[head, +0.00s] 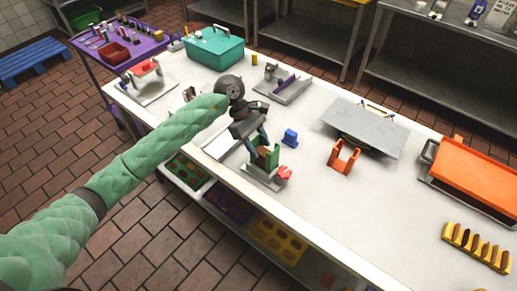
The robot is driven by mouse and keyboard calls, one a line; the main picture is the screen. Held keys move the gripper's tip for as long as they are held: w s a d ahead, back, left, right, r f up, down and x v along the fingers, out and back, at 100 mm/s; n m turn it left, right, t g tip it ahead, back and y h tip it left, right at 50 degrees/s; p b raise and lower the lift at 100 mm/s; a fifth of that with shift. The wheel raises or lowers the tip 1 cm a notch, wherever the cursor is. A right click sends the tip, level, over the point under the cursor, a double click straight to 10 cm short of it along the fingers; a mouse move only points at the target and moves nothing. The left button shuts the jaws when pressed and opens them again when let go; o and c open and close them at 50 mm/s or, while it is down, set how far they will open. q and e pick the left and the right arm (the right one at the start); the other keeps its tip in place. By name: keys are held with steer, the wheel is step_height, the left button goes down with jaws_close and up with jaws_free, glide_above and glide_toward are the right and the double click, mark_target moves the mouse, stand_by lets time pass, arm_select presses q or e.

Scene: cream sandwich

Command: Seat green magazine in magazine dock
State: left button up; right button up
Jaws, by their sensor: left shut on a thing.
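My left gripper (261,143) reaches in from the left at the end of a green padded arm. It is shut on the green magazine (265,158), just in front of its fingers. The magazine is small and partly covered by the fingers. It is at a grey stand with a red part (285,173), which looks like the magazine dock (262,178), near the table's front edge. I cannot tell whether the magazine is fully down in it. My right gripper is not in view.
A blue block (290,138) and an orange bracket (344,157) stand to the right. A grey plate (365,128), an orange tray (474,174) and a yellow rack (476,247) lie farther right. A teal box (213,50) stands at the back.

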arm_select(q)
steer(key=shift+f, duration=0.25)
step_height(320, 180, down, 3)
steer(key=shift+r+p, duration=0.1)
steer(key=shift+p, duration=0.8)
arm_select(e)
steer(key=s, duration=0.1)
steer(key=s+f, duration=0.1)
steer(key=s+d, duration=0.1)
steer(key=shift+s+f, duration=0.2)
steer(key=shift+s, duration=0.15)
arm_select(q)
steer(key=shift+f, duration=0.2)
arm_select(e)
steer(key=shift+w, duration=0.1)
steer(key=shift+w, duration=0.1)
arm_select(q)
steer(key=o, duration=1.1)
steer(key=shift+o, duration=0.3)
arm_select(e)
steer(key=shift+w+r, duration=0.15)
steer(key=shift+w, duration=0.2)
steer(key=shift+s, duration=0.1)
